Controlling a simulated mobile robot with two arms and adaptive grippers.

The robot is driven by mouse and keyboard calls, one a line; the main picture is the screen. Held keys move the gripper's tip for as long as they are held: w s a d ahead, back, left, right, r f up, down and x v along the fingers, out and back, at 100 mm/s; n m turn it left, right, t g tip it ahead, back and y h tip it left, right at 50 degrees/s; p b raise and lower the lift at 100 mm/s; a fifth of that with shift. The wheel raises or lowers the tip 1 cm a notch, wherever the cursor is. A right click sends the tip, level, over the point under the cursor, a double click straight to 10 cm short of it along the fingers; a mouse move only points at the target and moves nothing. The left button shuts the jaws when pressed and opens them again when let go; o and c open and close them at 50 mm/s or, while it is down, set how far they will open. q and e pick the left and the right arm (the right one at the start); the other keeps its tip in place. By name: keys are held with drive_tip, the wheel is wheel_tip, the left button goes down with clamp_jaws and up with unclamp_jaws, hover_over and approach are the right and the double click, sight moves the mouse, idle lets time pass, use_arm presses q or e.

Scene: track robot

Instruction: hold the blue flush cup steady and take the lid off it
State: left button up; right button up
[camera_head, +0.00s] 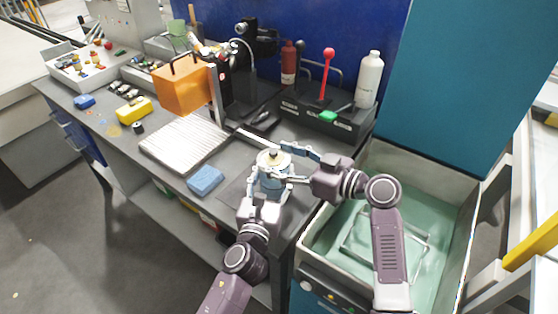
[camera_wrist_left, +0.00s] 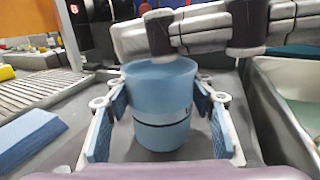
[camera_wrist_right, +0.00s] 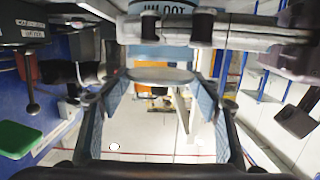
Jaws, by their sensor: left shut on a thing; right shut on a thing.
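The blue cup (camera_head: 270,182) stands upright near the front right of the workbench; it fills the middle of the left wrist view (camera_wrist_left: 162,105). My left gripper (camera_head: 271,188) is shut on the cup, with one finger on each side of its body. My right gripper (camera_head: 287,160) comes from the right and is shut on the lid. The right wrist view shows the lid's edge (camera_wrist_right: 160,75) between the fingers, close to the cup rim. I cannot tell whether a gap separates them.
A blue sponge-like block (camera_head: 206,180) lies left of the cup. A ribbed metal plate (camera_head: 184,143) is behind it. A dark caddy (camera_head: 325,120) with a white bottle (camera_head: 369,80) stands at the back. A basin (camera_head: 440,215) is on the right.

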sight(279, 161)
drive_tip(key=shift+r, duration=0.35)
drive_tip(key=shift+r, duration=1.95)
use_arm(q)
drive_tip(key=o, duration=1.8)
drive_tip(key=v, duration=1.2)
drive_tip(key=shift+a, duration=0.15)
